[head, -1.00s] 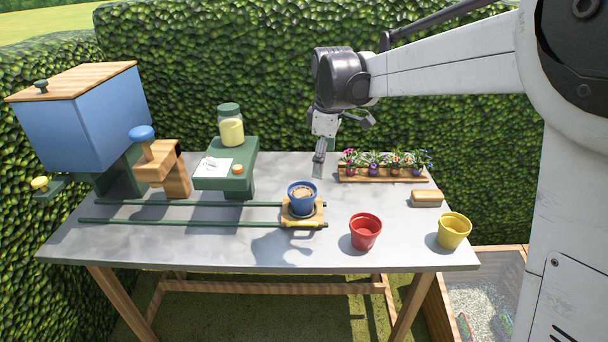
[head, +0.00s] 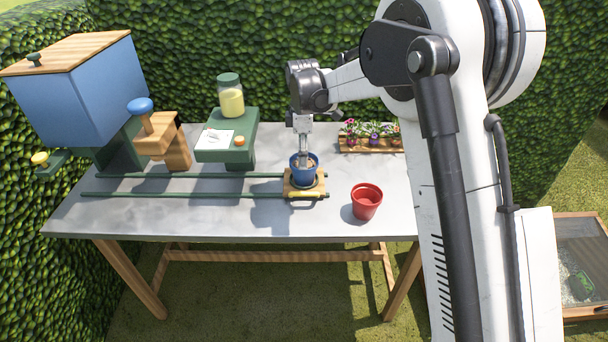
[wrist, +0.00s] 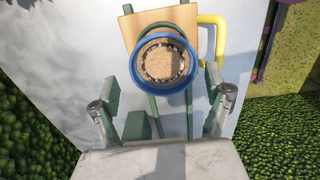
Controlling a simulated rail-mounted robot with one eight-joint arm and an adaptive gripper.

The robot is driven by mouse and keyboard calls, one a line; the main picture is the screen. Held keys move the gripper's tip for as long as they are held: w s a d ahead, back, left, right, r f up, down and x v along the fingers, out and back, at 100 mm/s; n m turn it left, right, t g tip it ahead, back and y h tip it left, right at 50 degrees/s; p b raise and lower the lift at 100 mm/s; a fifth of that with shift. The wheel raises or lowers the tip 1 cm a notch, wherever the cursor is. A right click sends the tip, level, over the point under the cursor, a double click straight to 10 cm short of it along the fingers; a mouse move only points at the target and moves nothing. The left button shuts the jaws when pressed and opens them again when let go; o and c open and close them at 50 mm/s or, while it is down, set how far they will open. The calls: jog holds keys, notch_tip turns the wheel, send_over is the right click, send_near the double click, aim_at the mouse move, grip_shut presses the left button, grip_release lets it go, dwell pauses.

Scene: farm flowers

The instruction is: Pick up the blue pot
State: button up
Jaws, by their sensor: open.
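The blue pot (head: 303,174) stands upright on a small wooden carriage (head: 304,191) on the table. In the wrist view the blue pot (wrist: 163,62) is seen from above, with brown filling inside its rim. My gripper (head: 304,160) is at the pot in the head view, with its fingers over the pot's top. In the wrist view my open gripper (wrist: 162,96) has one finger on each side, and the pot's rim lies just beyond and between the fingertips. Contact between the fingers and the pot cannot be told.
Green rails (head: 200,194) run left from the carriage, which has a yellow handle (wrist: 217,45). A red pot (head: 366,201) stands to the right. A green stand (head: 226,142) with a jar (head: 230,95) is at the back. A flower tray (head: 370,146) lies behind; my arm hides the table's right end.

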jog(key=shift+s+d+f, duration=0.1)
jog(key=shift+s+f, duration=0.05)
jog(key=shift+f, duration=1.6)
jog(key=shift+s+d+f, duration=0.1)
jog(key=shift+f, duration=1.65)
jog(key=c, duration=1.4)
jog(key=shift+r, duration=0.15)
